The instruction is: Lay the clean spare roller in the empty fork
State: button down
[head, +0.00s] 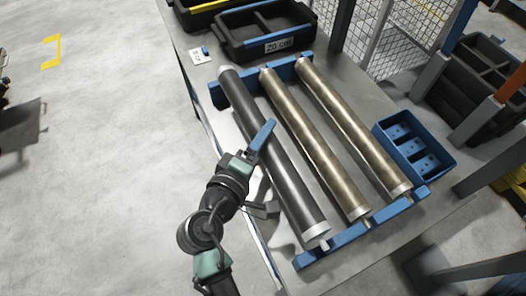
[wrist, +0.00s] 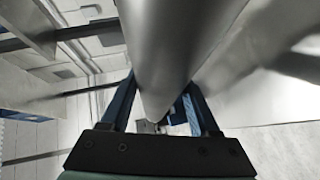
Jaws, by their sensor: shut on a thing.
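A dark grey roller (head: 268,150) with pale ends lies lengthwise over the left side of the blue rack (head: 330,251). My gripper (head: 264,134) is shut on this roller near its middle; one blue finger shows across it. In the wrist view the roller (wrist: 185,35) runs between the two blue fingers of my gripper (wrist: 160,112). The roller's near end is over the rack's near bar, and its far end extends past the far bar. I cannot tell whether it touches the bars. Two brownish rollers, the middle one (head: 312,140) and the right one (head: 350,125), lie in the rack.
The rack stands on a grey metal table (head: 375,100). A blue compartment tray (head: 440,160) is right of the rollers. A black bin (head: 265,30) with a label and a small white card (head: 201,56) are at the far end. A mesh fence (head: 400,40) stands behind.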

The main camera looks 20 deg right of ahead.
jog(key=shift+f+b, duration=0.4)
jog(key=shift+f, duration=1.9)
jog(key=shift+f, duration=0.15)
jog(key=shift+c, duration=0.6)
grip_release()
jog(key=shift+f, duration=0.15)
